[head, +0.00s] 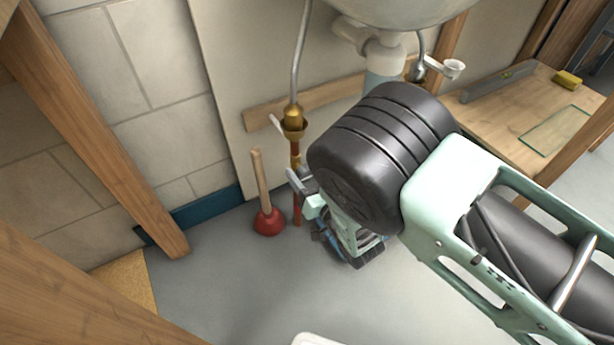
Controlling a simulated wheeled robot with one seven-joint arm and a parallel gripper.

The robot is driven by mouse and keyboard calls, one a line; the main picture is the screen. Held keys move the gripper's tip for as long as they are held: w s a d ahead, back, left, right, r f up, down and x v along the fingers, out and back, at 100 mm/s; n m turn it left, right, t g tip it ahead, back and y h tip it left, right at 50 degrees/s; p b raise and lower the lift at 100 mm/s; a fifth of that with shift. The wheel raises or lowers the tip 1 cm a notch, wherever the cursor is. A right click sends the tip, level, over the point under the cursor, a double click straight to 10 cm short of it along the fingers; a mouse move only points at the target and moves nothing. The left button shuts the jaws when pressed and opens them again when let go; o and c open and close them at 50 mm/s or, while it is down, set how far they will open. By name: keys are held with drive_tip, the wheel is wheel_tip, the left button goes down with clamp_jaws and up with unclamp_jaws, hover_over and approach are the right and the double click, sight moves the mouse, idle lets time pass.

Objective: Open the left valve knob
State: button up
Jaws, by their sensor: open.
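The left valve is a brass fitting (293,118) on the pipe left of the sink, with a braided hose running up from it. Its small pale knob or handle (275,124) sticks out to the left. My gripper (302,192) is below this valve, beside the lower pipe, apart from the knob. It is open, and nothing shows held in it. My black wrist joint hides part of the gripper and its surroundings. A second valve with a pale round knob (453,68) is at the right, under the sink.
The sink (400,8) and its drain are above my arm. A red plunger (268,221) with a wooden handle stands just left of the pipe. A wooden post (100,125) is at left. A wooden shelf (510,120) is at right. Grey floor is open at front.

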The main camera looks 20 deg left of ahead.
drive_tip(key=c, duration=1)
drive_tip(key=shift+r+n+p, duration=0.1)
drive_tip(key=shift+n+p, duration=0.25)
drive_tip(key=shift+n, duration=0.05)
drive_tip(key=n+p, duration=0.1)
drive_tip(key=n, duration=0.2)
drive_tip(key=shift+s+p, duration=0.1)
drive_tip(key=shift+p, duration=0.3)
drive_tip(key=n+p, duration=0.2)
drive_tip(key=n, duration=0.3)
drive_tip(key=shift+s+a, duration=0.1)
drive_tip(key=shift+a, duration=0.05)
drive_tip(key=n+p, duration=0.1)
drive_tip(key=n, duration=0.3)
drive_tip(key=shift+f+n+p, duration=0.2)
drive_tip(key=shift+n+p, duration=0.2)
drive_tip(key=shift+f+n+p, duration=0.1)
drive_tip(key=shift+n+p, duration=0.25)
drive_tip(key=shift+n, duration=1.45)
